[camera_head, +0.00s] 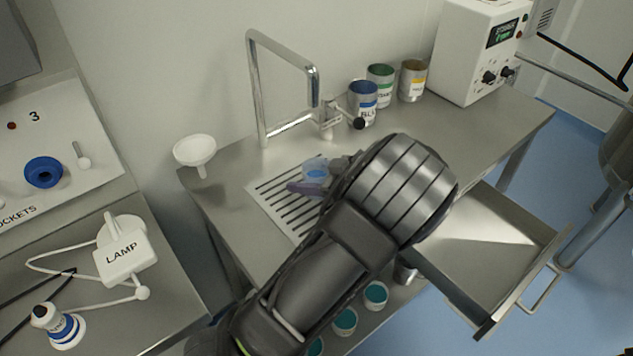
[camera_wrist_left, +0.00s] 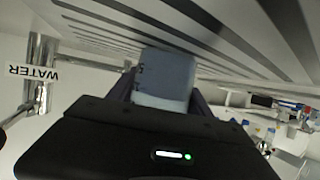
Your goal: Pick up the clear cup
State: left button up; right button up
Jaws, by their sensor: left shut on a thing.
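The clear cup (camera_head: 316,172) is small and looks bluish. In the head view it is at the slotted drain grate (camera_head: 270,199) on the steel bench, below the tall tap frame. My left gripper (camera_head: 318,185) reaches over the bench and is shut on the cup, with a finger on its near side. In the left wrist view the cup (camera_wrist_left: 164,78) is between the two fingers, close to the slotted grate (camera_wrist_left: 215,40). I cannot tell whether it touches the grate. My arm hides part of the bench. My right gripper is not in view.
A white funnel (camera_head: 195,151) is at the bench's left edge. The metal tap (camera_head: 284,90) stands behind the grate. Blue, green and yellow-labelled cans (camera_head: 381,86) and a white box (camera_head: 478,50) stand at the back. A drawer (camera_head: 490,245) is pulled out at right.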

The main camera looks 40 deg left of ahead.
pick_arm(q)
jog(key=c, duration=0.9)
notch_tip(320, 180, up, 10)
jog(key=shift+b, duration=0.7)
